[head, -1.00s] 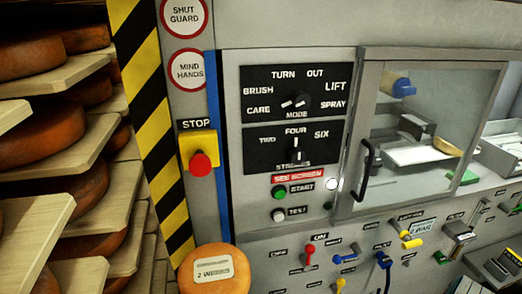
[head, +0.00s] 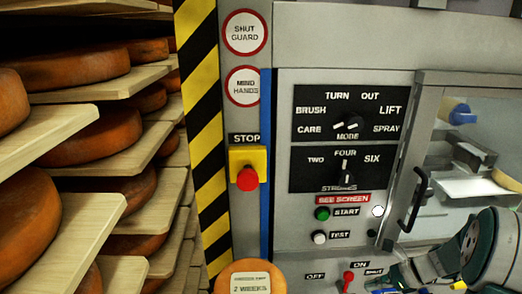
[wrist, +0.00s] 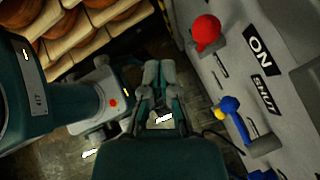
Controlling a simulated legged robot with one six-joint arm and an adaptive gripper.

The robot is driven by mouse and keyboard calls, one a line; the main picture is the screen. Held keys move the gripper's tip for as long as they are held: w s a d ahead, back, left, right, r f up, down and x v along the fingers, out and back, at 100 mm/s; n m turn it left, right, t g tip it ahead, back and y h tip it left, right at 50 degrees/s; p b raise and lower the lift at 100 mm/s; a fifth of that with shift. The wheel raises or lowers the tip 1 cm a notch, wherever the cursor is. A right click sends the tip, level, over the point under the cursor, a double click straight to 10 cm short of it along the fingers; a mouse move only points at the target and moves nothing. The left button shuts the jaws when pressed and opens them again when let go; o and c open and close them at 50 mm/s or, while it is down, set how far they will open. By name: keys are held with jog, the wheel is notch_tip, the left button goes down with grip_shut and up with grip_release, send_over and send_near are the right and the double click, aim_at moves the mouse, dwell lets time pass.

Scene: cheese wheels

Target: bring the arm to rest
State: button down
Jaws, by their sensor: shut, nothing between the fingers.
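My gripper (wrist: 159,76) shows in the middle of the wrist view, its two fingers together with nothing between them. It hangs in open space beside the grey machine panel, apart from the levers there. Part of my arm (head: 485,250) shows at the lower right of the head view, in front of the machine. I cannot clearly make out the fingers in the head view.
A red-knobbed lever (wrist: 206,30) and a blue lever (wrist: 232,108) stick out right of my gripper. The panel has a red stop button (head: 247,179) and a guard handle (head: 414,199). Shelves of cheese wheels (head: 95,70) stand left; a labelled cheese (head: 250,267) sits low.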

jog(key=s+a+r+n+t+h, duration=0.1)
jog(key=s+a+r+n+h, duration=0.3)
jog(key=s+a+r+n, duration=0.3)
jog(key=s+a+r+n+t+h, duration=0.2)
jog(key=s+a+r+n+h, duration=0.3)
jog(key=s+r+n, duration=0.6)
jog(key=s+a+n, duration=0.1)
jog(key=a+n, duration=0.1)
jog(key=n, duration=0.3)
jog(key=shift+s+r, duration=0.2)
jog(key=shift+s, duration=0.1)
